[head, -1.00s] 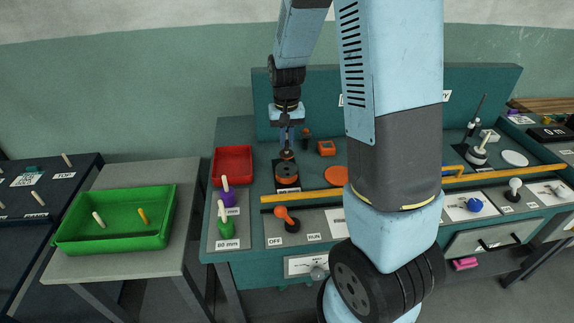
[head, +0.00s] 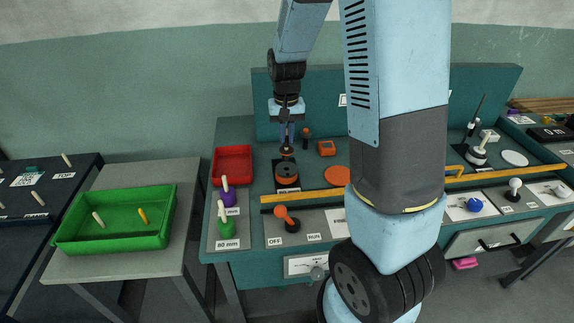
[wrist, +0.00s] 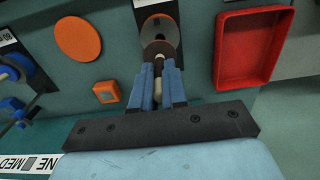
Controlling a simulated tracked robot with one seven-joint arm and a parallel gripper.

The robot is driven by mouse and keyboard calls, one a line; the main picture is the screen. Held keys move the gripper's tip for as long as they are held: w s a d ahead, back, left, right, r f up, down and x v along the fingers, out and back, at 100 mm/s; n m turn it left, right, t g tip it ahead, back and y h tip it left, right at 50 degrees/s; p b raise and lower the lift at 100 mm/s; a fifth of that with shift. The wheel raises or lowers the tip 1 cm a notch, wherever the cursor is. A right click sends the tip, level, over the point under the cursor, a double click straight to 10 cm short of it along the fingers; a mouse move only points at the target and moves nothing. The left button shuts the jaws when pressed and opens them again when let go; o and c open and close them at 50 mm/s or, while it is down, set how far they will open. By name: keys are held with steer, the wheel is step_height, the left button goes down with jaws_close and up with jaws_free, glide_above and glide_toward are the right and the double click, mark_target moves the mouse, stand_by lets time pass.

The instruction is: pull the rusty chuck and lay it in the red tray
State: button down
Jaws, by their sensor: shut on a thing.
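My gripper (head: 286,138) is above the left part of the teal bench. It is shut on the rusty chuck (head: 287,151), a small dark and rust-brown piece. In the wrist view the chuck (wrist: 159,47) shows as a round rusty end beyond the fingertips (wrist: 160,72), with a pale stem between the fingers. Just below the chuck in the head view is a rusty round holder (head: 287,174) on a black plate. The chuck looks clear of it, though the gap is small. The red tray (head: 232,165) lies left of the holder and appears empty; the wrist view shows it at the right (wrist: 249,50).
An orange disc (head: 336,177) and an orange box (head: 326,148) lie right of the holder. A yellow rail (head: 300,197) runs in front. Purple (head: 229,197) and green (head: 227,229) knobbed pieces stand before the tray. A green tray (head: 115,220) is on the left table.

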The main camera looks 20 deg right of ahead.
steer(key=shift+r, duration=1.95)
